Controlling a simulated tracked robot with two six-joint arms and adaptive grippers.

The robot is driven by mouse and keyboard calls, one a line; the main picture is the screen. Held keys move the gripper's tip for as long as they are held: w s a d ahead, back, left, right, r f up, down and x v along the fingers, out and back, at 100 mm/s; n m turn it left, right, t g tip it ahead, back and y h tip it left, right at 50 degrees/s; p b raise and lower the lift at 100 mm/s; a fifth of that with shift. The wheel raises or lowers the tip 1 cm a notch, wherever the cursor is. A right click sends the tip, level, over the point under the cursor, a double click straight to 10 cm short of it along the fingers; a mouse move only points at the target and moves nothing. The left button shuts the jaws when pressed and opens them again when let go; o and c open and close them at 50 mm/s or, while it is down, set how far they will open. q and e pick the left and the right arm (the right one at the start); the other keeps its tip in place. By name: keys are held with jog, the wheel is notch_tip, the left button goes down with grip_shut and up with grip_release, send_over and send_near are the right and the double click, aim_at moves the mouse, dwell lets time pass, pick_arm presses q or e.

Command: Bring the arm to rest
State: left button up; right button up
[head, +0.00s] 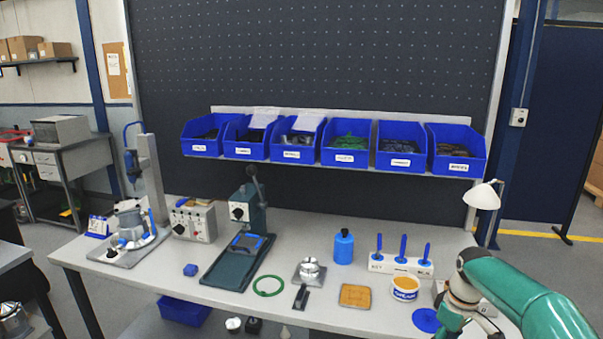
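My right arm, teal with grey joints, comes in at the lower right corner and bends down over the right front part of the workbench (240,309). Its gripper does not show; the arm runs out of the bottom of the picture. My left arm and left gripper are not in view.
The bench carries a fixture with a silver housing (131,222), a grey control box (193,221), a lever press (247,216), a green ring (269,286), a blue bottle (343,247), a white tub (404,288) near my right arm and a lamp (483,196). Blue bins (345,157) hang behind.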

jog(key=s+a+f+m+y, duration=0.1)
jog(key=s+a+f, duration=0.4)
jog(key=f, duration=0.4)
jog(key=s+a+f+m+y, duration=0.1)
jog(key=s+a+f+m, duration=0.15)
jog(key=a+f, duration=0.6)
jog(key=s+a+f+m, duration=0.2)
jog(key=s+a+f, duration=0.1)
jog(key=s, duration=0.8)
jog(key=s+a+f+m+y, duration=0.1)
jog(key=s+a+f+m, duration=0.1)
jog(key=s, duration=0.9)
jog(key=x, duration=0.3)
jog(key=shift+a, duration=0.2)
